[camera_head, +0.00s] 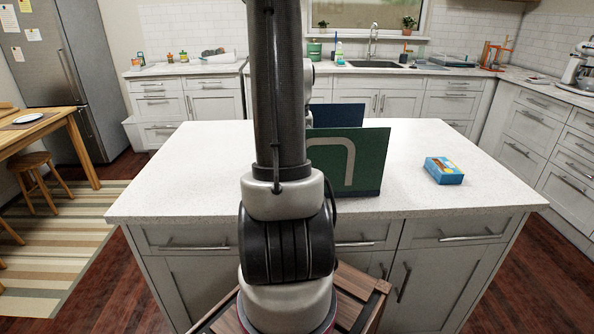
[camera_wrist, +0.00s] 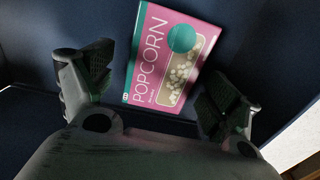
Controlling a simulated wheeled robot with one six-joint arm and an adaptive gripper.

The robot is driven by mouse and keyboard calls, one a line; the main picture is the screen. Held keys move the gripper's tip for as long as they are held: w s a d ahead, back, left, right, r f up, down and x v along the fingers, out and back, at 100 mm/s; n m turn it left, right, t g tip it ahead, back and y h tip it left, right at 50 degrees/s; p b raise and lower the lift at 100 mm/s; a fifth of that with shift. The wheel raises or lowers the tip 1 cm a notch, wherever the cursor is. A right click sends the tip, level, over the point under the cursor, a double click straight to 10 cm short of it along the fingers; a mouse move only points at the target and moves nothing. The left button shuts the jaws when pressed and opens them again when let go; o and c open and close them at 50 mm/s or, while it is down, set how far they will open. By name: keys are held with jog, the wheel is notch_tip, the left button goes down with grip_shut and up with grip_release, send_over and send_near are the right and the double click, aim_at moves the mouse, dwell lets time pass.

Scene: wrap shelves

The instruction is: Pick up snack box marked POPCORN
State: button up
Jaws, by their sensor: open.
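The pink snack box marked POPCORN (camera_wrist: 172,58) shows in the wrist view, with a green edge, a teal circle and a popcorn picture. It lies tilted in the picture against a dark blue surface (camera_wrist: 45,30). My gripper (camera_wrist: 160,90) is open, with one finger to the left and one to the right of the box's lower part. I cannot tell how far the fingertips are from the box. In the head view my arm hides the gripper, and the popcorn box is not visible there.
A green panel with a pale arch mark (camera_head: 365,165) and a dark blue panel (camera_head: 338,115) stand on the white island counter (camera_head: 170,190). A blue box (camera_head: 443,170) lies at the counter's right. The counter's left side is clear.

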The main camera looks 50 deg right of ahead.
jog(key=shift+f, duration=0.65)
jog(key=c, duration=1.1)
jog(key=shift+c, duration=0.2)
jog(key=shift+r, duration=0.15)
